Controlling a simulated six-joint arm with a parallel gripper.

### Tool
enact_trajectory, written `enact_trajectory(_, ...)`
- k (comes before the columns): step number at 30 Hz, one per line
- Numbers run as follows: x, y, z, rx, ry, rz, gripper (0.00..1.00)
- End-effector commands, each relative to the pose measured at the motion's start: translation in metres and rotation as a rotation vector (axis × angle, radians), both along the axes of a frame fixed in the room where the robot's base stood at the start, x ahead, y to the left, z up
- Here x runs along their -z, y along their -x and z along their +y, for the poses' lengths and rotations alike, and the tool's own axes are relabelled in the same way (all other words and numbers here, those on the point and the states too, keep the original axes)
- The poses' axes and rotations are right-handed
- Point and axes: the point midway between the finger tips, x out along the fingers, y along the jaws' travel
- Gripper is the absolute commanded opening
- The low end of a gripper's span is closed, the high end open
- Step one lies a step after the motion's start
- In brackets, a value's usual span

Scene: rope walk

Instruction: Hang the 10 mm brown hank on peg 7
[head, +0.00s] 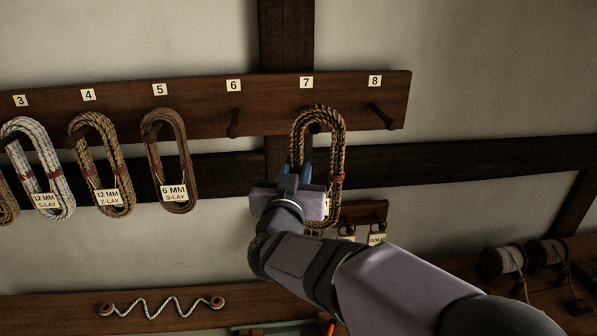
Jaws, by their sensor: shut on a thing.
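The brown hank (339,130) is an upright oval loop in front of the peg board, below the number 7 label (306,83). Peg 7 (315,127) shows as a dark end inside the top of the loop. I cannot tell whether the loop rests on the peg. My gripper (301,177) is shut on the hank's left side, around its lower half. The hank's tag is mostly hidden behind my gripper, so its size is not readable.
Peg 6 (233,123) and peg 8 (381,116) are empty. A 6 mm brown hank (184,145) hangs on peg 5, with other hanks further left. A small tagged rack (367,212) sits below the hank. Spools (505,260) stand at the lower right.

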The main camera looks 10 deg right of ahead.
Motion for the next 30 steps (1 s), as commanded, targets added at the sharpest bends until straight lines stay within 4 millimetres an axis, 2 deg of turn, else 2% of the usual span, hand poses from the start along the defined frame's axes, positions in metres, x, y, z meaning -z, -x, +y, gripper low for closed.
enact_trajectory(30, 0.001, -0.055, 0.000, 0.000, 0.001, -0.002, 0.00)
